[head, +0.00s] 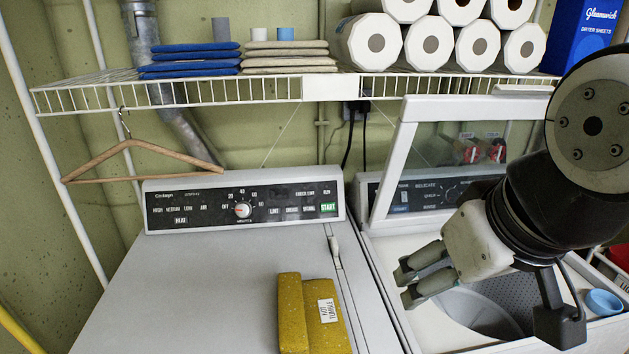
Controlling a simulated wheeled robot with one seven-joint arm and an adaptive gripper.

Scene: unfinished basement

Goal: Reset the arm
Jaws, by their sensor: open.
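My gripper (406,281) is at the right of the head view, at the end of my black arm. Its two grey fingers point left and are apart, with nothing between them. It hangs over the left front part of the open washer (440,325), near the edge beside the dryer (200,285). A yellow folded cloth or sponge-like pair (292,315) with a white label lies on the dryer top, left of and below the gripper in the picture, apart from it. My arm hides part of the washer's panel and tub.
A wire shelf (317,88) above holds folded blue cloths (190,60), beige cloths (285,58), paper rolls (430,45) and a blue box (590,35). A wooden hanger (130,146) hangs from it. The washer's raised lid (405,150) stands behind my gripper. A blue cup (604,302) sits at right.

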